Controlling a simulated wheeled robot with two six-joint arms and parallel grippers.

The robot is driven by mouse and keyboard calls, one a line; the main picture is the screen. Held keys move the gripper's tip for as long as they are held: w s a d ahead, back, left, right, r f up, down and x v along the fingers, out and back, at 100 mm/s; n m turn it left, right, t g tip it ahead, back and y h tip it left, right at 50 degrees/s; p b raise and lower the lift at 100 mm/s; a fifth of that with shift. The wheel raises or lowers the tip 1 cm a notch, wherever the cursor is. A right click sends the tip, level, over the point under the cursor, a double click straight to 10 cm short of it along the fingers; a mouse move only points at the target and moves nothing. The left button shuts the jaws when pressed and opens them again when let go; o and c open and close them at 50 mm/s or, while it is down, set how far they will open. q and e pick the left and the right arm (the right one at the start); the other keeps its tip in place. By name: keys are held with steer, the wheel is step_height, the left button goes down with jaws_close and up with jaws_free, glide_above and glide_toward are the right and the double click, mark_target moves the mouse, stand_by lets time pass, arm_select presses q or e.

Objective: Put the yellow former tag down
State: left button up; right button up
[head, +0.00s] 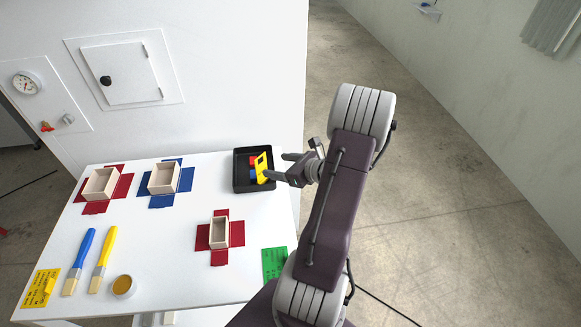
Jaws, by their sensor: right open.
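The yellow former tag (263,169), with a dark slot in it, is at the right side of the black tray (241,183). It looks tilted; whether it rests on the tray or on the pieces there I cannot tell. A red and a blue piece (252,173) show beside it in the tray. My right gripper (275,166) is open at the tray's right edge, with its fingertips close to the yellow tag. Whether a finger touches the tag is too small to tell. My left gripper is not in view.
Boxes on red and blue flat blanks stand on the white table (180,240): one left (101,184), one middle (164,178), one front (219,232). Two brushes (92,262), a small pot (123,286), a yellow card (40,288) and a green card (274,265) lie nearer the front.

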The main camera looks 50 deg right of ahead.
steer(key=shift+v, duration=2.75)
steer(key=shift+a, duration=0.1)
